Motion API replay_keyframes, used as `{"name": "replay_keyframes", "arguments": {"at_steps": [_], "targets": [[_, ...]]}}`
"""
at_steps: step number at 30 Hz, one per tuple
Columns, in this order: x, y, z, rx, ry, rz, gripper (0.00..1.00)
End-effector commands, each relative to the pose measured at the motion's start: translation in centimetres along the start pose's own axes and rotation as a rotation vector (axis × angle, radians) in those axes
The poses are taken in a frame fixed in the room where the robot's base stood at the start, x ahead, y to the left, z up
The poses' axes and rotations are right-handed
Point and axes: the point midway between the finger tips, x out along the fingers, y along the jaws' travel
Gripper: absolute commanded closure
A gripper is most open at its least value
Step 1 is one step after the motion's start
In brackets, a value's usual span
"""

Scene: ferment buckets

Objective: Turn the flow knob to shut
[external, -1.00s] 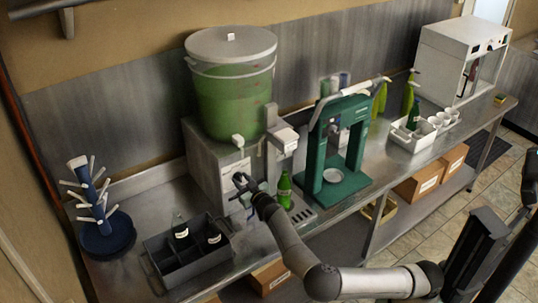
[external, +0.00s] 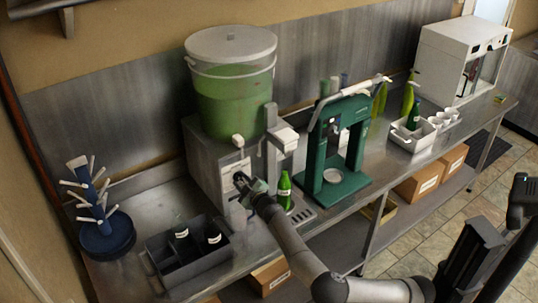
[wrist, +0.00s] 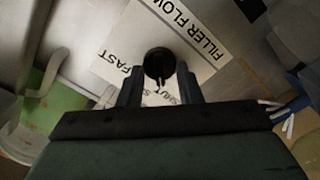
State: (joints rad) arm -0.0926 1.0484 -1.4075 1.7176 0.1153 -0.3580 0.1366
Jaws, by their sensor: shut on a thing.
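The black round flow knob (wrist: 160,65) sits on a white label plate (wrist: 125,45) on the front of the grey filler box (external: 207,170). The plate reads "FILLER FLOW", "FAST" and, partly covered, "SHUT". My gripper (wrist: 159,83) has one finger on each side of the knob and is shut on it. The wrist is rolled, so the lettering appears slanted. In the external view my gripper (external: 246,186) is at the box front and hides most of the knob. I cannot tell exactly where the knob points.
A bucket of green liquid (external: 235,100) stands on the box. A green bottle (external: 284,190) stands close to the right of my gripper. A dark crate with bottles (external: 185,262) is at the lower left. A green capper (external: 312,160) stands further right.

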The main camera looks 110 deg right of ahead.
Motion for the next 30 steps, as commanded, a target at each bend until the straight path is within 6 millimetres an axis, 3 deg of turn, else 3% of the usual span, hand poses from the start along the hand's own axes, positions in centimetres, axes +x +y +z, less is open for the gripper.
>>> {"name": "replay_keyframes", "arguments": {"at_steps": [15,16,18,26,30], "targets": [[0.0,0.02,0.0,-0.021,0.0,0.0,0.91],[0.0,0.02,0.0,-0.02,0.0,0.0,0.6],[0.0,0.01,0.0,-0.02,0.0,0.0,0.47],[-0.05,-0.02,-0.01,-0.019,0.0,0.0,0.47],[-0.98,-0.18,-0.06,-0.019,0.001,-0.002,0.47]]}}
